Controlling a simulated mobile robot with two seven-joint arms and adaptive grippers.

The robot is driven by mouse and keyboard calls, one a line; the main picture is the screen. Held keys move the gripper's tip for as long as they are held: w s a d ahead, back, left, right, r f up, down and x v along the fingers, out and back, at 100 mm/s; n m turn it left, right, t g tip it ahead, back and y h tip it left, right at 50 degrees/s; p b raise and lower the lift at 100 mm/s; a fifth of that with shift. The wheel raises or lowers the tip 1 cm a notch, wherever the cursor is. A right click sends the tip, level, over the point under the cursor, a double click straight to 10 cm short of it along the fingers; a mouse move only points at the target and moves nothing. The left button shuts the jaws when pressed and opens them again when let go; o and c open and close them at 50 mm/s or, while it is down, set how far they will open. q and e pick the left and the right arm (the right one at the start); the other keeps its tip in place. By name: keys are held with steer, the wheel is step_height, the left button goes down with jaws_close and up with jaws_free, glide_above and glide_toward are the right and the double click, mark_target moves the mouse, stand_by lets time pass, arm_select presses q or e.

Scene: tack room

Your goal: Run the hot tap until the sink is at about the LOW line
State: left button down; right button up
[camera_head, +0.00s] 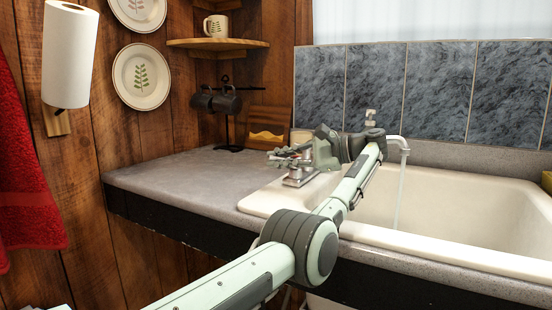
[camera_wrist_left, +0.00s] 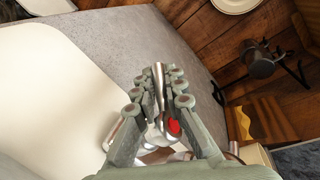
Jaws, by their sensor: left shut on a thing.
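The hot tap (camera_head: 299,177) stands on the left rim of the sink. In the left wrist view its metal lever (camera_wrist_left: 159,82) and red marker (camera_wrist_left: 173,127) sit between my fingers. My left gripper (camera_head: 288,157) is shut on the tap handle; it also shows in the left wrist view (camera_wrist_left: 157,98). The curved spout (camera_head: 398,141) reaches over the cream sink (camera_head: 480,199), and a pale stream of water (camera_head: 398,190) falls from it. The front rim and my arm hide the sink's bottom, the water level and any LOW line. My right gripper is out of view.
A grey counter (camera_head: 180,178) extends left of the sink, mostly clear. A mug rack with dark mugs (camera_head: 228,101) stands at its back. A tiled splashback (camera_head: 430,90) rises behind the sink. Paper towel (camera_head: 70,55) and a red towel (camera_head: 25,185) hang at left.

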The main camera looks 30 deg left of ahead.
arm_select(q)
steer(key=shift+d+g, duration=0.1)
steer(key=shift+g, duration=0.2)
steer(key=c, duration=1.6)
jaws_free()
